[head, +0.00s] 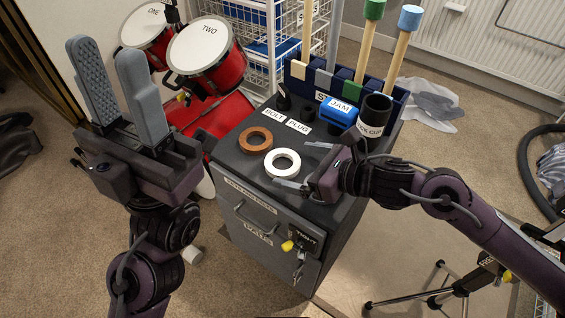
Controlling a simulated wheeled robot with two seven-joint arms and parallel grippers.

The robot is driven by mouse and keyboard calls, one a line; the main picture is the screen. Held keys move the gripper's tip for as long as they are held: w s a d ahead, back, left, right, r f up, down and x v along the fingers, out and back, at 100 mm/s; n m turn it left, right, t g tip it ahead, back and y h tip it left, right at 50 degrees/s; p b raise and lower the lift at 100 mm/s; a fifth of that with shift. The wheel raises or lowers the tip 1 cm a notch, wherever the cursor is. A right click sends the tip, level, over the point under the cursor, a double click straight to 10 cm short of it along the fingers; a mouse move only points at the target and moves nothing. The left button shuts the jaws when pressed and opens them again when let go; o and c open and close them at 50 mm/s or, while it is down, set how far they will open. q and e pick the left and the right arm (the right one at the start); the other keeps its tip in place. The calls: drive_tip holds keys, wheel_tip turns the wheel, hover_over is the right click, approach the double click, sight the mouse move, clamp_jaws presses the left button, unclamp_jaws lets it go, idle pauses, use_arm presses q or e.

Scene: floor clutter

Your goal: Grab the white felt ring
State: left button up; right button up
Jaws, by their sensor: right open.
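The white felt ring (282,151) lies flat on the dark cabinet top, just in front of a brown ring (255,139). My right gripper (291,162) comes in from the right, its two pale fingers apart, one towards the near right side of the white ring and one towards its far right side. Nothing is held between them; whether they touch the ring I cannot tell. My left gripper (104,50) is raised at the left, well away from the rings, with its two grey fingers apart and empty.
The cabinet (262,232) also bears a black cup (375,108), a blue JAM block (339,110), labels and a rack (318,80) with coloured-topped sticks. Red drums (208,55) and a wire shelf stand behind. A tripod (437,293) stands at the lower right.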

sight(273, 159)
drive_tip(key=shift+x, duration=1.55)
drive_tip(key=shift+r, duration=0.1)
drive_tip(key=shift+c, duration=0.2)
drive_tip(key=c, duration=1)
